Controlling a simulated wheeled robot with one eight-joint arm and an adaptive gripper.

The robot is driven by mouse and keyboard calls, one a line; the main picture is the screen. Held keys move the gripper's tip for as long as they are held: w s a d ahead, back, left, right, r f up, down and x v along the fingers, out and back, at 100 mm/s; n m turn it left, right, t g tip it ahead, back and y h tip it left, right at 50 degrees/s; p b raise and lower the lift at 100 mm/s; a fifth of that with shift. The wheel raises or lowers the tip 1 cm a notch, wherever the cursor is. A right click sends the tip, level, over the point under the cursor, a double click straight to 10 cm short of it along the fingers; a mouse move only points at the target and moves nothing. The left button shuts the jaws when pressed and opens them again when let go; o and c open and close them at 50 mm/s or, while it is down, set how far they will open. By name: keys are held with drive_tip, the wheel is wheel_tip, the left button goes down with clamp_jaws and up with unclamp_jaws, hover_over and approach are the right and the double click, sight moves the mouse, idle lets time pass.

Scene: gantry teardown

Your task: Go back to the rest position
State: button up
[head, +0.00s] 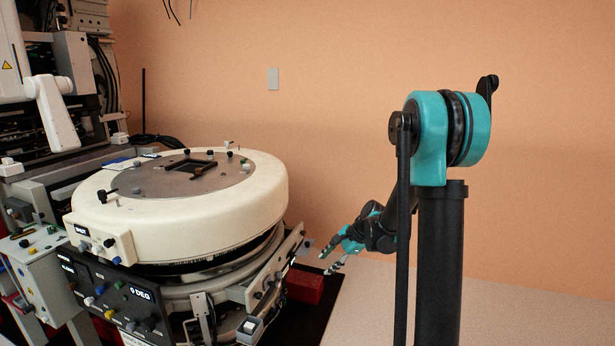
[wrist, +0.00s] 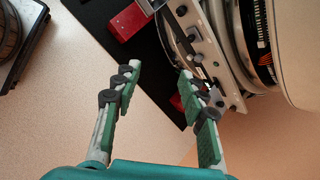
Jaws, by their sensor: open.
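My gripper (head: 334,257) is in the middle of the head view, to the right of the round cream machine (head: 180,213) and apart from it. In the wrist view my gripper (wrist: 155,82) shows two green and grey fingers spread wide, with nothing between them. Past the fingertips are the machine's metal side frame (wrist: 196,50) and part of its round body. My arm reaches to the gripper from behind a dark upright column in the head view, which hides part of it.
A red block (head: 305,285) sits on a black mat (head: 318,312) beside the machine; it also shows in the wrist view (wrist: 130,20). Grey equipment (head: 60,90) stands at the left. The pale floor (head: 375,310) on the right looks clear. An orange wall (head: 330,120) is behind.

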drive_tip(key=s+d+n+h, duration=0.2)
drive_tip(key=s+d+n, duration=0.2)
drive_tip(key=s, duration=0.4)
drive_tip(key=s+d+n+t+h, duration=0.1)
drive_tip(key=s+d+n, duration=0.3)
drive_tip(key=s, duration=0.5)
drive_tip(key=s+d+n+h, duration=0.3)
drive_tip(key=s+d+n, duration=0.1)
drive_tip(key=s, duration=0.5)
drive_tip(key=shift+s+f+n+t, duration=0.2)
drive_tip(key=shift+n+t, duration=0.1)
drive_tip(key=shift+n, duration=0.5)
